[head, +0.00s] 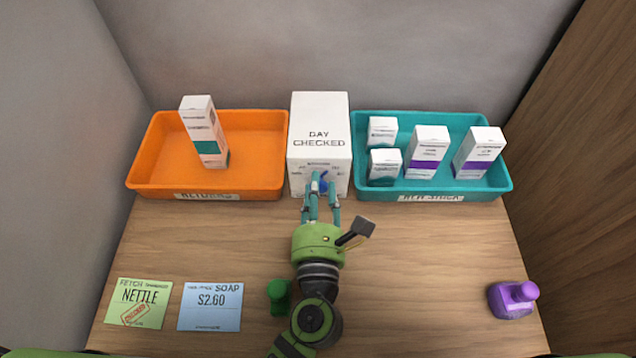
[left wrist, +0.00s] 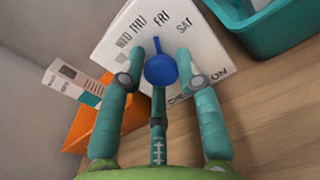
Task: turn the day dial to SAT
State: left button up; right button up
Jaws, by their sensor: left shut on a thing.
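The white box (head: 319,140) marked "DAY CHECKED" stands between two trays at the back of the counter. On its front is a blue day dial (left wrist: 161,70), mostly hidden by my gripper in the head view. Around it the left wrist view shows THU, FRI and SAT, among other labels. The dial's pointer (left wrist: 156,44) points roughly at FRI; SAT lies to its right. My left gripper (head: 319,186) is shut on the dial, with its fingers on either side of the knob. My right gripper is not in view.
An orange tray (head: 137,176) holds one tall carton. A teal tray (head: 506,180) holds several cartons. The counter's middle right is clear.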

pick_arm(q)
jog(key=m+p, duration=0.2)
jog(key=r+m+p, duration=0.1)
jog(key=m, duration=0.1)
jog(key=shift+d+m+p, duration=0.15)
jog(key=shift+m+p, duration=0.15)
jog(key=shift+p, duration=0.05)
jog(key=shift+d+f+m+p, duration=0.1)
jog(key=shift+f+m+p, duration=0.1)
jog(key=shift+m+p, duration=1.45)
jog(key=shift+m+b, duration=0.3)
jog(key=shift+m, duration=0.25)
grip_shut()
jog(key=o, duration=1.1)
grip_release()
jog(key=shift+d+f, duration=0.1)
jog(key=shift+f, duration=0.05)
jog(key=shift+f, duration=0.1)
jog(key=shift+s, duration=0.3)
jog(key=s, duration=1.1)
jog(key=shift+s, duration=0.2)
